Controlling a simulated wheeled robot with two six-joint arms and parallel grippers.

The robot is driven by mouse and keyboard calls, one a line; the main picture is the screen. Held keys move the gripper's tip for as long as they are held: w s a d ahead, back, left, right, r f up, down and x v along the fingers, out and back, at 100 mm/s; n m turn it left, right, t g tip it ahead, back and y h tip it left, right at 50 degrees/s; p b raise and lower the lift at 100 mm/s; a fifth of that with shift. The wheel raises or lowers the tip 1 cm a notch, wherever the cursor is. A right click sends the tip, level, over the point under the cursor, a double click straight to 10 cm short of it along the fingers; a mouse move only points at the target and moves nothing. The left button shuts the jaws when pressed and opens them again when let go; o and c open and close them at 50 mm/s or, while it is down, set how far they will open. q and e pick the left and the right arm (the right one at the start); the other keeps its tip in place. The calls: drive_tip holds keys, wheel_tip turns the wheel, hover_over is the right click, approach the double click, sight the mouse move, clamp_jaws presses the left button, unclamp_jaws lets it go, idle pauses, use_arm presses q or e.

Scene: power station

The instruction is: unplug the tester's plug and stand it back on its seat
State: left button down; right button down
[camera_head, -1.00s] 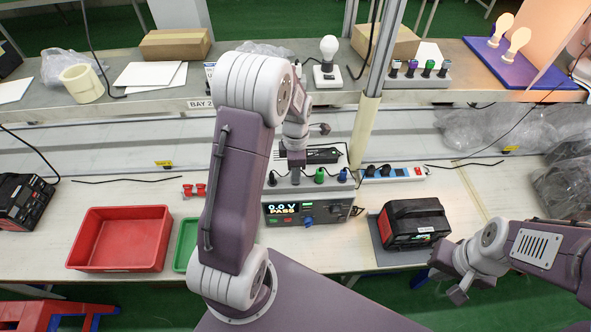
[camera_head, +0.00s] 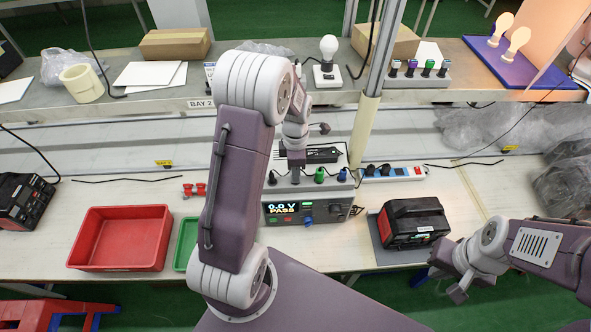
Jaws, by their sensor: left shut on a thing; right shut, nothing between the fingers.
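The tester (camera_head: 285,213) is a grey box at the middle of the bench, and its display reads 0.0 V PASS. A grey strip along its top back carries a black plug (camera_head: 272,178), a green plug (camera_head: 319,175) and a blue plug (camera_head: 342,175). My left gripper (camera_head: 296,178) points down at this strip between the black and green plugs. It is shut on the tester's plug, which the fingers mostly hide; I cannot tell whether it is seated. My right gripper (camera_head: 449,287) is shut and empty, in front of the bench edge at the right.
A white power strip (camera_head: 408,173) with black plugs lies behind right. A black-and-red device (camera_head: 413,222) sits right of the tester. A red bin (camera_head: 120,238) and green bin (camera_head: 184,246) stand left. The shelf behind holds a bulb (camera_head: 328,48) and boxes. My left arm hides part of the bench.

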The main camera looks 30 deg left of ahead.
use_arm(q)
drive_tip(key=c, duration=1.2)
unclamp_jaws()
drive_tip(key=shift+f, duration=0.1)
wheel_tip(320, 180, up, 9)
drive_tip(key=shift+r+b, duration=0.1)
drive_tip(key=shift+b, duration=0.5)
